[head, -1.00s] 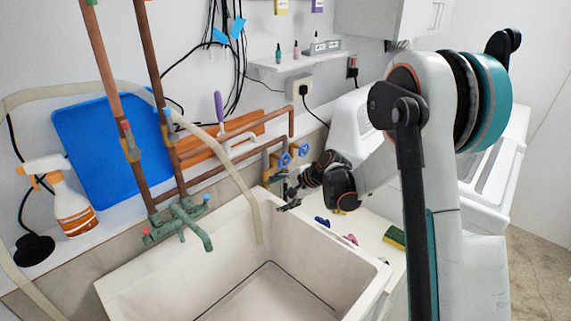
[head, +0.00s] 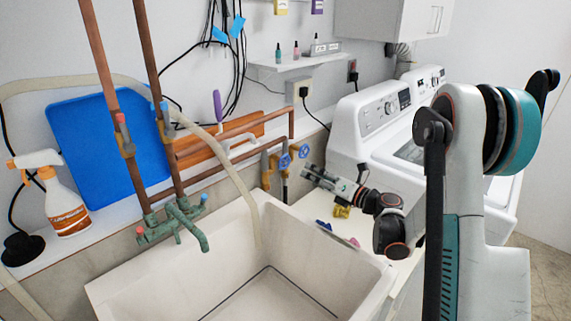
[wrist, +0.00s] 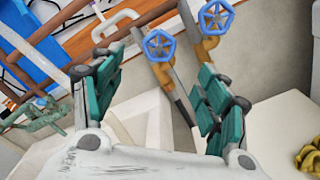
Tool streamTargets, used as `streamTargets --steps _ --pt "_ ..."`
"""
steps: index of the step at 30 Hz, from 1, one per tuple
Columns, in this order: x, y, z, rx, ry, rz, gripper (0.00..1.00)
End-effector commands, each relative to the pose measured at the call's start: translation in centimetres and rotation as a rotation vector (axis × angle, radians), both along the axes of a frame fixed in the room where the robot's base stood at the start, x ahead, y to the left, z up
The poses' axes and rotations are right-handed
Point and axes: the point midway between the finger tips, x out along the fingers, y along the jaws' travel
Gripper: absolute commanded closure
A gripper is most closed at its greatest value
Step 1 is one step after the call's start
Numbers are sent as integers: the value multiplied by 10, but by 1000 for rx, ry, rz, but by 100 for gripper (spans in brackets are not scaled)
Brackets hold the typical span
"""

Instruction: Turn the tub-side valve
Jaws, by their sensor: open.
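Two blue-handled valves on brass bodies stand by the wall behind the tub's back right corner. The tub-side valve (head: 285,161) is the left one; the other valve (head: 303,151) is just right of it. In the wrist view the tub-side valve (wrist: 159,45) shows ahead, between the lines of my fingers, and the other valve (wrist: 216,16) is above the right finger. My gripper (head: 308,172) is right of and slightly below the valves, pointing left. It is open and empty, and its fingers (wrist: 160,82) are apart from both handles in the wrist view.
The white tub (head: 180,275) fills the front. A green mixer tap (head: 178,222) and copper pipes (head: 150,130) stand left of the valves. A washing machine (head: 375,115) is behind my arm. Yellow fittings (head: 342,212) lie on the counter below my gripper.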

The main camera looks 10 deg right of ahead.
Motion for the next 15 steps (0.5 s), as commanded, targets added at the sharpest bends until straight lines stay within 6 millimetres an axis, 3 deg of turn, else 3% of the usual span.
streamTargets --steps 15 --pt "77 53 -3 -6 -1 5 32"
